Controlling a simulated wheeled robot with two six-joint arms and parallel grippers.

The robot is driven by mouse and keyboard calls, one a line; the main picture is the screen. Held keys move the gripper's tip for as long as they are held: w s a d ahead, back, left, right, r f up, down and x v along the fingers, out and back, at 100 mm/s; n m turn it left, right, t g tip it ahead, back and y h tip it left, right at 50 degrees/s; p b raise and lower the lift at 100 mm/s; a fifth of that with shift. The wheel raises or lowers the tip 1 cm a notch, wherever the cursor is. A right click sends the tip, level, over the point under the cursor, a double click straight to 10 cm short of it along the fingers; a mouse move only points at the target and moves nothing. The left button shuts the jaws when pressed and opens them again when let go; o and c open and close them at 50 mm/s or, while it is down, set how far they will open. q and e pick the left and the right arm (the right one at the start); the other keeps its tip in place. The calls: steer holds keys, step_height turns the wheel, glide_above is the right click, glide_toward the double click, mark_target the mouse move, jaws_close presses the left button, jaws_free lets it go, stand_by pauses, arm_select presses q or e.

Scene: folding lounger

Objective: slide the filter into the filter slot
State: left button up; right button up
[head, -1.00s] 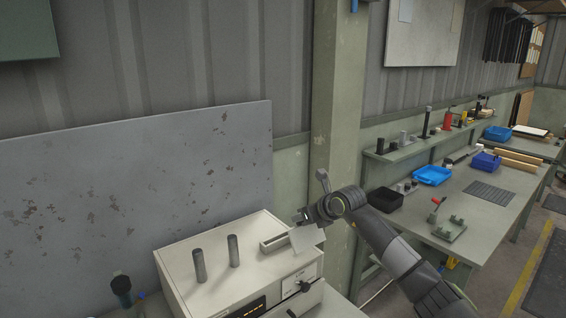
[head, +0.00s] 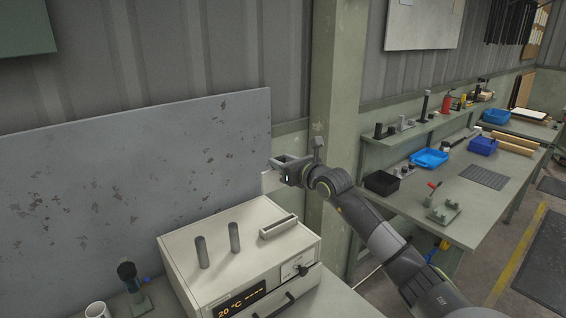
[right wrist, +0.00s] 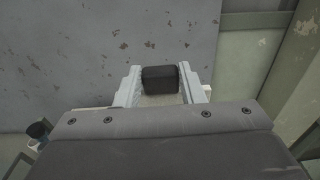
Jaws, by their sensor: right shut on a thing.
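My right gripper (head: 280,168) is raised above the back right of a beige machine (head: 185,262). My left gripper is not in view.
Two dark upright cylinders (head: 234,238) stand on the machine left of the slot. Its front has a display, a knob and a handle. A mug (head: 97,310) stands at lower left. A bench (head: 440,190) with bins is at right. A scuffed grey panel (head: 140,160) stands behind.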

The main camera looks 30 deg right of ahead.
steer(key=shift+f+b, duration=2.15)
steer(key=shift+f, duration=0.75)
steer(key=shift+f+b, duration=3.55)
steer(key=shift+f, duration=1.55)
steer(key=o, duration=1.1)
steer(key=shift+r, duration=0.1)
steer(key=shift+s, duration=0.1)
steer(key=shift+s+d+r+p, duration=0.1)
steer(key=shift+s+p, duration=0.25)
steer(key=shift+p, duration=0.3)
steer(key=shift+s+d+r+p, duration=0.2)
steer(key=shift+s+p, duration=2.1)
steer(key=shift+s, duration=0.45)
steer(key=shift+s+d+r+p, duration=0.15)
steer(key=shift+s+d+p, duration=0.1)
steer(key=shift+s+p, duration=2.3)
steer(key=shift+s+d+r+p, duration=0.2)
steer(key=shift+s+p, duration=1.85)
steer(key=shift+s, duration=0.95)
